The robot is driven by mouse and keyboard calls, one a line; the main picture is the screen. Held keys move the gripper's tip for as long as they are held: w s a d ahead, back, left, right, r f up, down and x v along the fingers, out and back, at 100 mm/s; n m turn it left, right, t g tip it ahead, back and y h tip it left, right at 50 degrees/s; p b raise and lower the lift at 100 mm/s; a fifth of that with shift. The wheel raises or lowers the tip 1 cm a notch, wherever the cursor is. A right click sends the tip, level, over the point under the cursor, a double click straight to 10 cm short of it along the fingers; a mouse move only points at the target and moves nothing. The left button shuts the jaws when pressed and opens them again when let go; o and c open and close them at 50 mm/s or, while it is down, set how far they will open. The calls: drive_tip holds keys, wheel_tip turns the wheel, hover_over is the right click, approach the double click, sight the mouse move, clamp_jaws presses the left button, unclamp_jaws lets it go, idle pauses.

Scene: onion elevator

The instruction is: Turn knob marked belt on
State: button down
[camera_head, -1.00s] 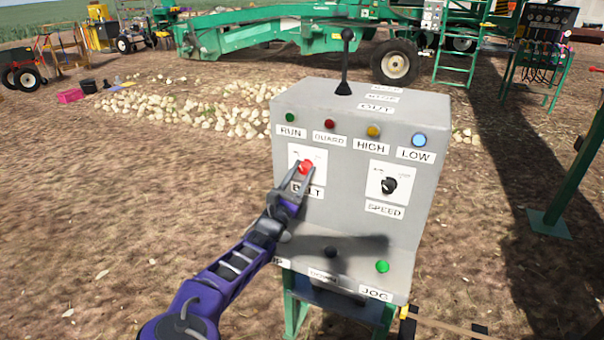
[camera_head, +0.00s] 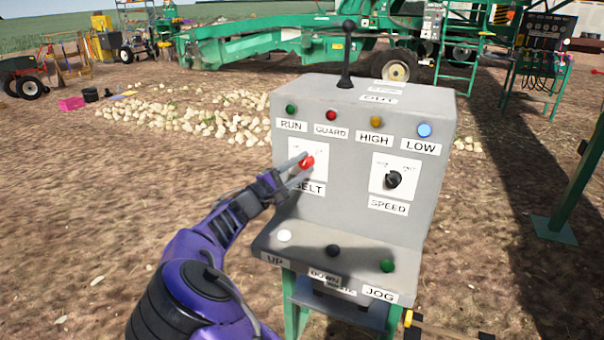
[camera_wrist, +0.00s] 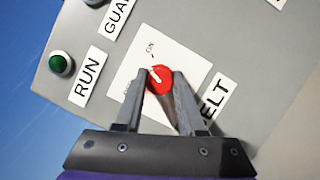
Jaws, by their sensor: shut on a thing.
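The red belt knob (camera_head: 307,162) sits on a white plate (camera_head: 296,149) above the BELT label on the grey control box. My gripper (camera_head: 303,164) comes in from the lower left, with one finger on each side of the knob. In the wrist view my gripper (camera_wrist: 160,82) is closed on the knob's sides. The other position's word is partly hidden by a finger.
The black speed knob (camera_head: 393,179) is to the right on the same face. Small lights line the top, including a green one (camera_head: 291,109). A lever (camera_head: 347,55) stands on top. White, black and green buttons (camera_head: 387,266) sit on the lower ledge.

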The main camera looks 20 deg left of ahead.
drive_tip(key=m+g+b, duration=0.2)
drive_tip(key=m, duration=0.2)
drive_tip(key=shift+m, duration=0.3)
drive_tip(key=shift+b, duration=0.3)
drive_tip(key=c, duration=0.5)
unclamp_jaws()
drive_tip(key=p+v, duration=0.1)
drive_tip(key=v, duration=1.6)
drive_tip(key=shift+s+r, duration=0.15)
drive_tip(key=shift+s, duration=0.1)
